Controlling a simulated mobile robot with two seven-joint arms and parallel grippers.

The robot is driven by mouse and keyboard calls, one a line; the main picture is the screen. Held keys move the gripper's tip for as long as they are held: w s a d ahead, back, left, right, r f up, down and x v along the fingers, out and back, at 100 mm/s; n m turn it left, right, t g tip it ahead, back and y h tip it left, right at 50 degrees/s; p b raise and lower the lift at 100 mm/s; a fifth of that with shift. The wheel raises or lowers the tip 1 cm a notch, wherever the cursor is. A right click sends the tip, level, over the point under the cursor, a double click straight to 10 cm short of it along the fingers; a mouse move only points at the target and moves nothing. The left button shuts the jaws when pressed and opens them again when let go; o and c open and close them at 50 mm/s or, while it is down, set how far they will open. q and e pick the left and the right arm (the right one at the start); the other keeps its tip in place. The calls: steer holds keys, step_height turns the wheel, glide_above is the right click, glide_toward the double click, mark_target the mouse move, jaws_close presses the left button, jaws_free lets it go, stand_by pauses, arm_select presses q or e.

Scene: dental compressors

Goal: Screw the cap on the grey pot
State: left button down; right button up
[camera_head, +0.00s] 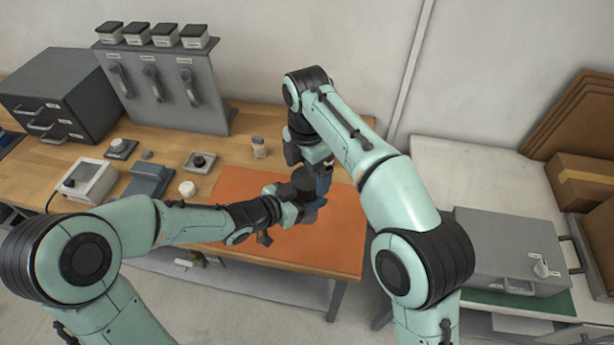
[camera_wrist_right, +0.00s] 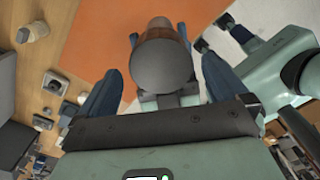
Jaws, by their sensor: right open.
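The grey pot (camera_head: 304,180) is a dark cylinder held above the orange mat, among the jaws of both arms. In the right wrist view the dark round end of the pot (camera_wrist_right: 165,65) faces the camera. I cannot tell the cap apart from the pot. My left gripper (camera_head: 292,208) comes in from the left, its blue fingers on either side of the pot, and appears to hold it. My right gripper (camera_head: 322,178) is above and beside the pot. Its two blue fingers (camera_wrist_right: 160,88) stand wide apart, with the pot's end between them and space on both sides.
The orange mat (camera_head: 235,190) lies on the wooden bench. A small bottle (camera_head: 259,147), a white round piece (camera_head: 187,188) and a blue-grey block (camera_head: 150,180) stand left of the arms. A grey case (camera_head: 505,250) is on the right-hand table.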

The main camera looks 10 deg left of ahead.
mark_target(307, 178)
steer(key=shift+r, duration=0.6)
steer(key=shift+c, duration=0.3)
steer(key=shift+r+n, duration=1.7)
steer(key=shift+r, duration=0.05)
steer(key=shift+f, duration=4)
